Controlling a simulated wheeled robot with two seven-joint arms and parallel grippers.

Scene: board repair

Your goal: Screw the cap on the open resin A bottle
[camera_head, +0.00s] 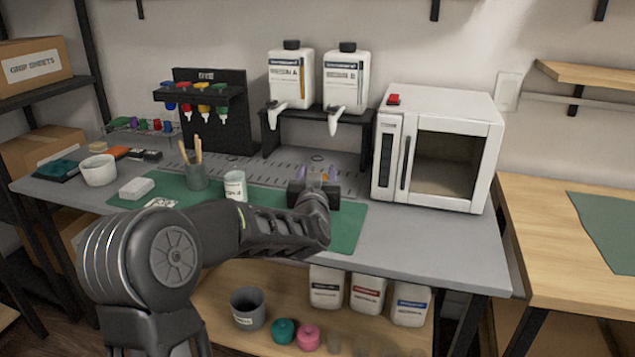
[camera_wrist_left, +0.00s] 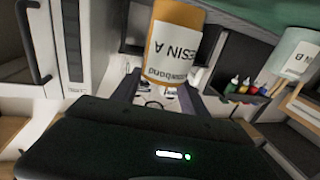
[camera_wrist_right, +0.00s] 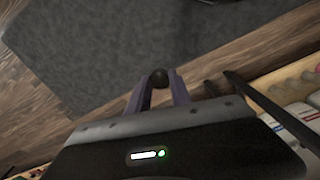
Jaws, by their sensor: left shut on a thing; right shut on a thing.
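The resin A bottle (camera_wrist_left: 175,45) is amber with a white label and sits between the fingers of my left gripper (camera_wrist_left: 160,88). In the left wrist view its label reads upside down; its mouth cannot be made out. In the head view my left gripper (camera_head: 318,176) is over the green mat, and only a bit of orange shows between its fingers. My right gripper (camera_wrist_right: 158,88) is shut on a small dark round thing (camera_wrist_right: 159,77), which looks like the cap. It is over the floor, outside the head view, apart from the bottle.
A white microwave (camera_head: 437,150) stands at right. Two large white jugs (camera_head: 291,78) sit on a black stand behind. A dispenser rack (camera_head: 210,105) is at back left.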

